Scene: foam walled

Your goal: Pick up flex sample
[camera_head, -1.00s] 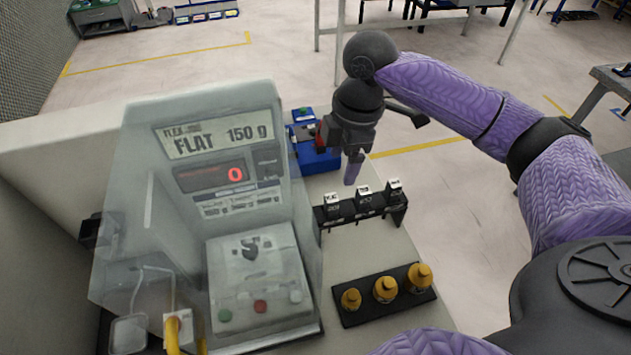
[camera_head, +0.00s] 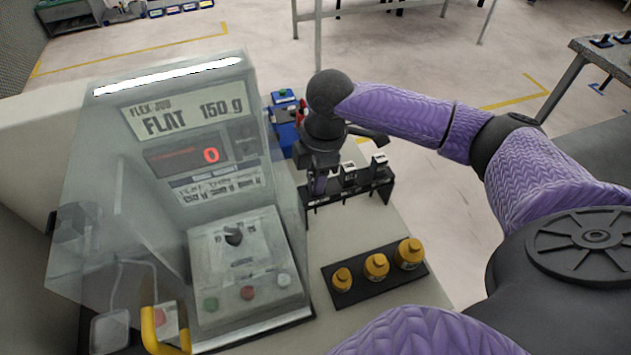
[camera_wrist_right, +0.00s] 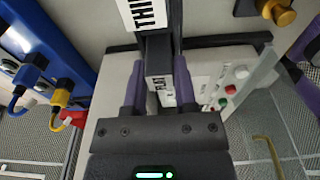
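A black rack (camera_head: 381,188) holds small dark samples with white labels. The middle sample (camera_head: 348,173) and the right sample (camera_head: 379,161) show in the head view; the left one is mostly hidden by my right gripper (camera_head: 318,186). In the right wrist view a sample labelled FLAT (camera_wrist_right: 156,84) lies between the two purple fingers of this gripper (camera_wrist_right: 160,70). The fingers are apart, one on each side of it; contact is unclear. A label reading THIN (camera_wrist_right: 148,13) is just beyond. My left gripper is out of view.
A pale testing machine (camera_head: 190,140) with a clear shield and a display reading FLAT 150 g stands left of the rack. A black tray (camera_head: 345,297) with yellow weights (camera_head: 376,267) lies nearer. A blue box (camera_head: 287,136) stands behind the rack.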

